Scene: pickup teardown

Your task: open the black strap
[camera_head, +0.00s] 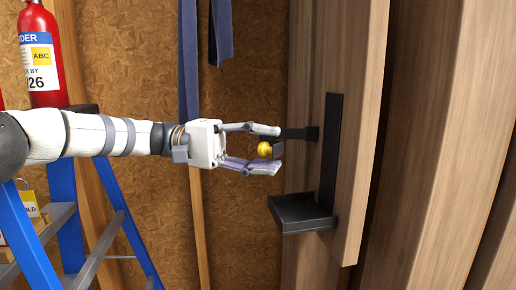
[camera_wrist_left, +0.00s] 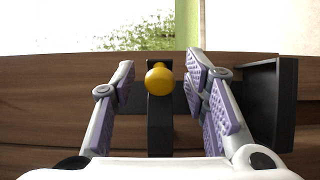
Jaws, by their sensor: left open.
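A black strap (camera_head: 298,133) sticks out to the left from a black upright bracket (camera_head: 329,160) on a wooden post. A yellow knob (camera_head: 264,149) sits at the strap's free end. My left gripper (camera_head: 268,150) is open, with one finger above the knob and one below it. In the left wrist view, the knob (camera_wrist_left: 158,79) lies between the spread fingers of my left gripper (camera_wrist_left: 160,84), with gaps on both sides. The black strap (camera_wrist_left: 160,125) shows beneath it. Part of the strap is hidden behind the upper finger in the head view. My right gripper is not in view.
A black ledge (camera_head: 301,212) juts out below the strap, at the bracket's foot. Wooden posts fill the right side. A red fire extinguisher (camera_head: 41,55) and a blue stepladder (camera_head: 68,205) stand at the left. A blue band hangs (camera_head: 189,60) behind my arm.

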